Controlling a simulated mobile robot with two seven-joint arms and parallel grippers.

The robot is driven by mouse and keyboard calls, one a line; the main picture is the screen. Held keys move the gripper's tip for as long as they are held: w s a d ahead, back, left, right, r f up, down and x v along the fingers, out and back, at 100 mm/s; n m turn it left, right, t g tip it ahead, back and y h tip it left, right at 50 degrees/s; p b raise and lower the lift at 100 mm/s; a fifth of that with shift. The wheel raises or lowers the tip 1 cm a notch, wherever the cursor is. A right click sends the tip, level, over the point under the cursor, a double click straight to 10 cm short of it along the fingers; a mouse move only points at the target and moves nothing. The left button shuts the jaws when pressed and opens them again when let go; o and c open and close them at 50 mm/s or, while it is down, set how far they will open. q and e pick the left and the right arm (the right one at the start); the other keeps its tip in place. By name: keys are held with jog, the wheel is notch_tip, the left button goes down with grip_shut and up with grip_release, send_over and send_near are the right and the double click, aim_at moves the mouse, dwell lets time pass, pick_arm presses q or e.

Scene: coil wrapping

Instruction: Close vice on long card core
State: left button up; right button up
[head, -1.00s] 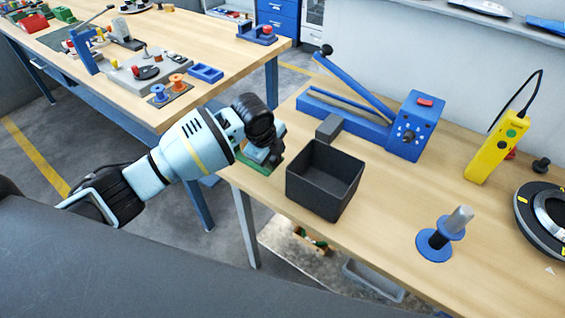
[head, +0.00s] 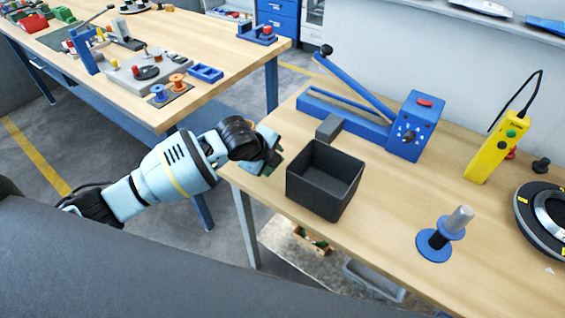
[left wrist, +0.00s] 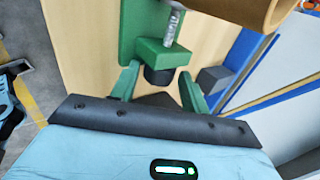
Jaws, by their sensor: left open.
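A green vice (left wrist: 130,25) with a metal screw (left wrist: 172,28) stands close ahead in the left wrist view. A dark round knob (left wrist: 158,76) is at its near end. A brown card core (left wrist: 240,8), cut off by the top edge, shows above right of the screw; whether the jaws touch it cannot be seen. My left gripper (left wrist: 158,92) is open, its two green fingers on either side of the knob, with no clear contact. In the head view the left gripper (head: 270,150) is at the bench's left corner and mostly hides the vice; the core is not visible there.
A black open bin (head: 325,180) stands just right of my left gripper. Behind it is a blue lever device (head: 412,125) with a grey block. A blue spool on a post (head: 435,243), a yellow handheld control (head: 497,145) and a dark ring (head: 545,215) are farther right.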

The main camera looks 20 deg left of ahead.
pick_arm(q)
jog(key=shift+a+r, duration=0.1)
pick_arm(e)
jog(key=shift+s+f, duration=0.15)
jog(key=shift+s, duration=0.15)
pick_arm(q)
jog(key=shift+s+r, duration=0.2)
jog(key=v, duration=0.4)
jog(key=shift+a+r, duration=0.1)
jog(key=shift+r, duration=0.05)
jog(key=shift+v, duration=1.05)
pick_arm(e)
jog(key=shift+w+r, duration=0.2)
jog(key=shift+w, duration=0.2)
jog(key=shift+s, duration=0.15)
